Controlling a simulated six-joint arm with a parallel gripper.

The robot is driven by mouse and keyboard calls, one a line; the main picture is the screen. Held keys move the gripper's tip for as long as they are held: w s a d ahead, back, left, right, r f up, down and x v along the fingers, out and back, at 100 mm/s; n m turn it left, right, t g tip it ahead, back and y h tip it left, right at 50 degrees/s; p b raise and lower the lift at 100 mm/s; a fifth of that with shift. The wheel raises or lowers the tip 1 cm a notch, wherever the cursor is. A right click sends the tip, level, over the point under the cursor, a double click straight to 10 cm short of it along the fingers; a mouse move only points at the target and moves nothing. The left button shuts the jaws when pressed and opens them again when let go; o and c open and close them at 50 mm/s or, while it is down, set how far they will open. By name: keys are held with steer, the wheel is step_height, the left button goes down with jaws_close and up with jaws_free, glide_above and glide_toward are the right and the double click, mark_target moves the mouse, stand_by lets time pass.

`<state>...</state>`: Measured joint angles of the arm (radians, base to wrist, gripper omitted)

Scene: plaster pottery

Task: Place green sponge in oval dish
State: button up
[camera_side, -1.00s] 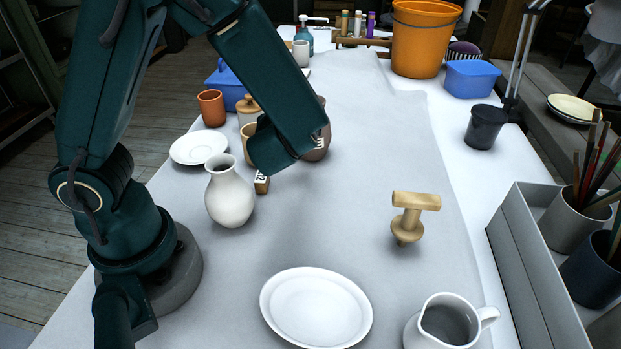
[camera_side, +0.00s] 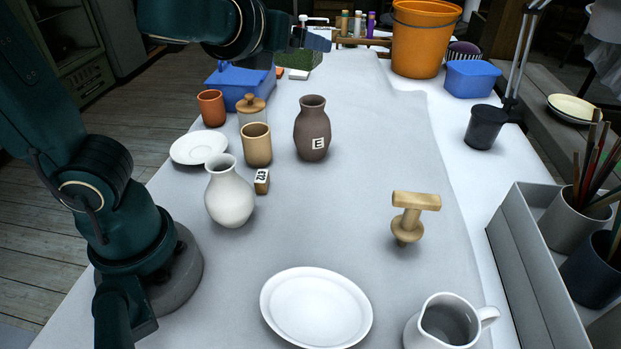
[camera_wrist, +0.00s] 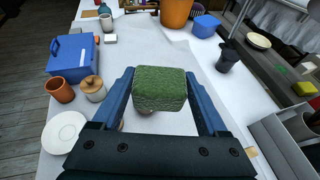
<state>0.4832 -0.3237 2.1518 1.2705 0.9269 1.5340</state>
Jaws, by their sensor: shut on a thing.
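The green sponge (camera_wrist: 160,90) is a textured block held between the two blue fingers of my gripper (camera_wrist: 162,84) in the wrist view. In the side view the green sponge (camera_side: 300,59) is small and up at the far end of the table, beside my gripper (camera_side: 312,42), above the surface. The white oval dish (camera_side: 316,308) lies flat and empty at the near edge of the table in the side view. I do not see the dish in the wrist view.
A brown vase (camera_side: 312,128), a white vase (camera_side: 229,192), a tan cup (camera_side: 257,145) and a saucer (camera_side: 199,147) stand left of centre. A wooden stand (camera_side: 407,222) and white jug (camera_side: 447,322) are on the right. The table's middle is clear.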

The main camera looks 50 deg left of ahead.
steer(key=shift+d+r+m+h, duration=0.4)
steer(key=shift+d+m+t+h, duration=0.5)
steer(key=shift+d+m+h, duration=0.1)
steer(key=shift+h, duration=0.1)
steer(key=shift+f, duration=0.2)
steer(key=s+a+f+n+g+y, duration=0.75)
steer(key=a+n+g+y, duration=0.2)
steer(key=n+g, duration=0.3)
steer(key=s+d+f+n+g+h, duration=0.1)
steer(key=s+f+n+g+h, duration=0.1)
steer(key=s+n+g+h, duration=0.75)
steer(key=s+d+f+n+g+h, duration=0.1)
steer(key=s+f+n+g+h, duration=0.4)
steer(key=n, duration=0.7)
steer(key=w+d+r+n+t+h, duration=0.1)
steer(key=w+d+n+t+h, duration=0.8)
steer(key=w+d+n+h, duration=0.55)
steer(key=m+y, duration=0.3)
glide_above(314, 309)
step_height(314, 309, down, 6)
steer(key=shift+f, duration=2.3)
